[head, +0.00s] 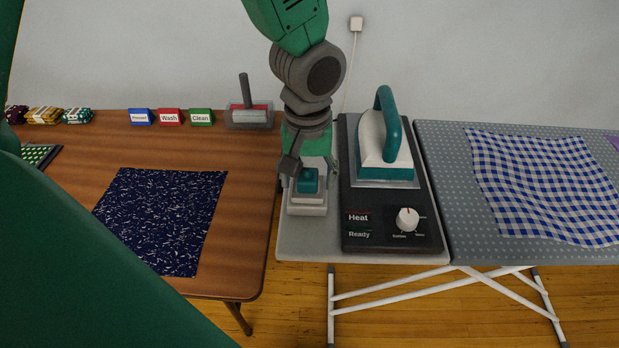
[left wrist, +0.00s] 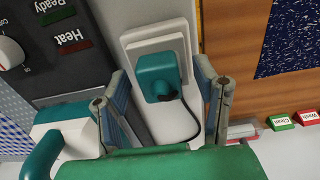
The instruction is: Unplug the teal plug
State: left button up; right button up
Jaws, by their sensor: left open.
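The teal plug (head: 308,181) sits in a white socket block (head: 307,209) on the grey board, left of the iron's base. The left wrist view shows the plug (left wrist: 155,76) seated on the white block (left wrist: 133,40), with a dark cord curving from it. My left gripper (head: 309,170) is at the plug from above, fingers spread. In the left wrist view its fingers (left wrist: 161,85) stand on either side of the plug, with gaps visible. The plug's contacts are hidden. My right gripper is not in view.
Close on the right stand a black control base (head: 390,230) with a white knob (head: 407,219) and a teal-handled iron (head: 385,150). A wooden table (head: 250,215) with dark cloth (head: 160,220) lies left. A checkered cloth (head: 545,185) lies on the ironing board (head: 450,200).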

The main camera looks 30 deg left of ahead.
aim_at(308, 174)
pick_arm(q)
jog(key=shift+p, duration=0.4)
dwell(0.3)
grip_shut()
jog(key=shift+r+p, duration=3)
jog(key=shift+p, duration=0.45)
